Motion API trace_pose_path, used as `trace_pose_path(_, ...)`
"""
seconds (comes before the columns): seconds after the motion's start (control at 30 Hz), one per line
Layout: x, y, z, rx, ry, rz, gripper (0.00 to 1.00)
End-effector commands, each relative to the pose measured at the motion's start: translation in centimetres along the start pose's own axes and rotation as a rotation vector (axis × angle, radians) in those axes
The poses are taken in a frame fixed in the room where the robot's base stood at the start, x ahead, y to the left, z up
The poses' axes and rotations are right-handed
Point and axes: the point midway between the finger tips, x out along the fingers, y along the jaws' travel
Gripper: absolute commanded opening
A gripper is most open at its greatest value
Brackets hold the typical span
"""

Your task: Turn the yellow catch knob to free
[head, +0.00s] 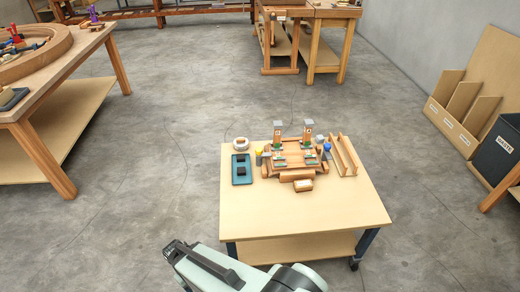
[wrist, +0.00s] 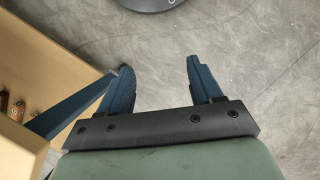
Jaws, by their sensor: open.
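In the head view, a small yellow knob (head: 258,152) shows at the left end of a wooden fixture (head: 290,172) on the light wooden table. It is too small to tell which way it is turned. A blue knob (head: 327,147) is at the fixture's right end. My gripper (wrist: 158,68) is open and empty in the wrist view, over the grey floor. In the head view my arm is in front of the table's near left corner, well away from the knob. The knob is not in the wrist view.
The table (head: 300,215) has a clear front half. A teal tray (head: 241,181) with dark blocks and a round white-topped item (head: 240,143) stand left of the fixture. A wooden rack (head: 344,156) stands right. In the wrist view, a blue table leg (wrist: 75,103) is near my left finger.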

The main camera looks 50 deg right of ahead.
Motion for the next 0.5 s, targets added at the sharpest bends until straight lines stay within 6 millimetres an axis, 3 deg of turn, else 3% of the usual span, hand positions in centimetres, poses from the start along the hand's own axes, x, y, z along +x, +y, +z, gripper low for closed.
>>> trace_pose_path(0.27,-7.4,0.8,-5.7,0.000,0.146,-0.011,0.65)
trace_pose_path(0.5,-14.1,3.4,-10.4,0.001,0.268,-0.031,0.65)
